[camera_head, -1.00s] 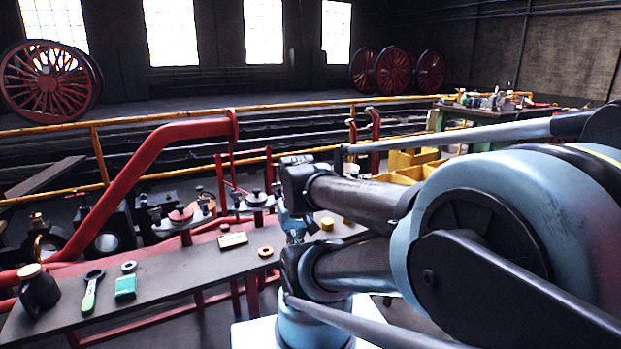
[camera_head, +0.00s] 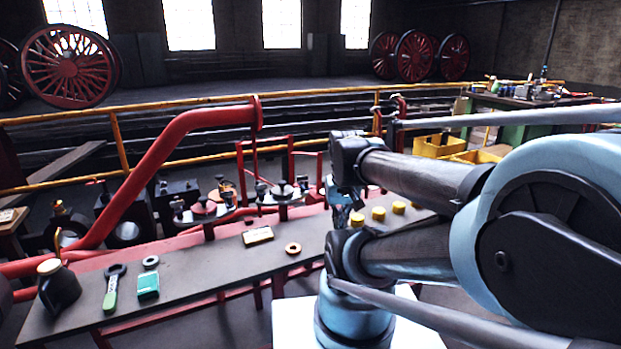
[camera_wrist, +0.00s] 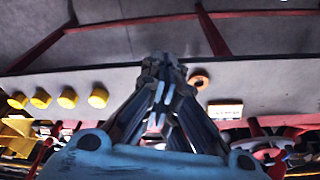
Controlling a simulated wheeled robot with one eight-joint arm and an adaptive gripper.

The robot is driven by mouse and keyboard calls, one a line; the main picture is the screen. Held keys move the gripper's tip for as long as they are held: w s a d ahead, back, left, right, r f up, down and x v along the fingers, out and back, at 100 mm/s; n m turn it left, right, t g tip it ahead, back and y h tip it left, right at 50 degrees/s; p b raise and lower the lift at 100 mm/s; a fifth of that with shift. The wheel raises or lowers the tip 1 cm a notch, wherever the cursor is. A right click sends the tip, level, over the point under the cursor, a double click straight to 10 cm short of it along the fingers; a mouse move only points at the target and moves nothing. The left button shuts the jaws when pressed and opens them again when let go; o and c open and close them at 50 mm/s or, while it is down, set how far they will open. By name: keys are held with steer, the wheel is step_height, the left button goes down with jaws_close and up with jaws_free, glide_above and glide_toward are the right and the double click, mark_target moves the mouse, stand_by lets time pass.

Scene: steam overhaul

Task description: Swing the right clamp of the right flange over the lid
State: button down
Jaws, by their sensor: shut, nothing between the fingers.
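The right flange (camera_head: 282,192) stands on a red post behind the bench in the head view. It has a dark lid and small dark clamps around it, too small to tell which way the right clamp is turned. The left flange (camera_head: 205,209) stands beside it. My gripper (camera_head: 341,212) is partly hidden by my arm, to the right of the right flange and apart from it. In the wrist view my gripper (camera_wrist: 162,78) is shut and empty above the grey bench. A red-topped flange (camera_wrist: 267,153) shows at lower right there, partly cut off.
A thick red pipe (camera_head: 165,150) rises left of the flanges.

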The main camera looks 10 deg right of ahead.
steer(key=w+r+m, duration=0.3)
steer(key=w+r, duration=0.3)
steer(key=w, duration=0.5)
steer(key=w+a+m+h, duration=0.1)
steer(key=w+m, duration=0.4)
steer(key=w, duration=2.7)
steer(key=shift+f+m+h, duration=0.4)
steer(key=shift+h, duration=0.3)
steer(key=shift+a, duration=0.1)
steer(key=x, duration=1)
steer(key=shift+s+a+r, duration=0.1)
steer(key=shift+s+a, duration=1.15)
steer(key=shift+a, duration=0.1)
